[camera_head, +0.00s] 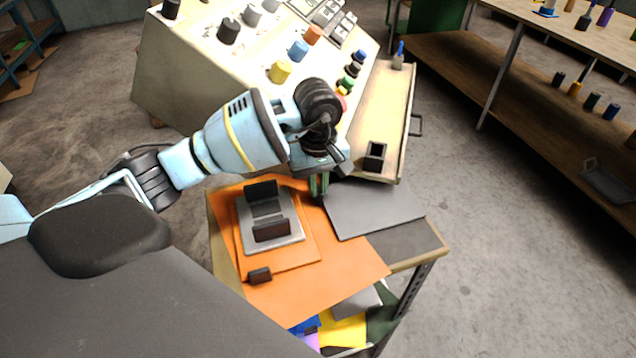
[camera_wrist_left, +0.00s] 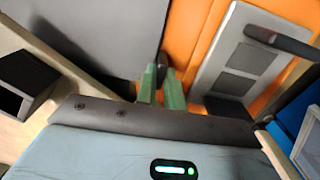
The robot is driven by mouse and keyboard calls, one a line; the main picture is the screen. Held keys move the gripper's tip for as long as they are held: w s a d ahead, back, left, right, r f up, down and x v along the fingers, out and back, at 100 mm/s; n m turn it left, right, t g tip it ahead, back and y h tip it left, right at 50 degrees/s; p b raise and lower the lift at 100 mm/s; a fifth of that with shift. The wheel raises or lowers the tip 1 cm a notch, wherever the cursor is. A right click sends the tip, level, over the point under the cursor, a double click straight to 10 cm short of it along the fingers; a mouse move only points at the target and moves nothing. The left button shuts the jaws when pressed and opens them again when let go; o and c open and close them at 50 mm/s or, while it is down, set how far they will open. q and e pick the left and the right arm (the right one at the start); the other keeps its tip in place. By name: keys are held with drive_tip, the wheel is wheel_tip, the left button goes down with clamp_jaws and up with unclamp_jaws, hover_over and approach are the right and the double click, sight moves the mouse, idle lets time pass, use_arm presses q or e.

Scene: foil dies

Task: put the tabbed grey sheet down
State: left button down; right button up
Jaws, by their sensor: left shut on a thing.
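The grey sheet (camera_head: 372,208) is over the right part of the small table, beside the orange sheet and level or nearly so. I cannot tell whether it touches the surface below. My left gripper (camera_head: 319,192) points down at the sheet's left edge, its green fingers shut on the sheet's small dark tab. In the left wrist view, the fingers (camera_wrist_left: 163,82) close at the tab (camera_wrist_left: 162,61), with the grey sheet (camera_wrist_left: 95,35) to the left. The fingers partly hide the tab. My right gripper is not in view.
An orange sheet (camera_head: 345,275) bears a grey plate (camera_head: 287,235) with dark upright blocks, left of the gripper. A dark grey area (camera_head: 412,246) shows beyond the sheet's near edge. An open drawer (camera_head: 385,105) with a black box (camera_head: 375,156) stands close behind.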

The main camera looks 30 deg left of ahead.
use_arm(q)
drive_tip(key=shift+f, duration=0.15)
drive_tip(key=c, duration=1.5)
unclamp_jaws()
drive_tip(key=shift+r, duration=0.25)
wheel_tip(320, 180, up, 12)
drive_tip(key=shift+f, duration=0.1)
drive_tip(key=shift+f, duration=0.1)
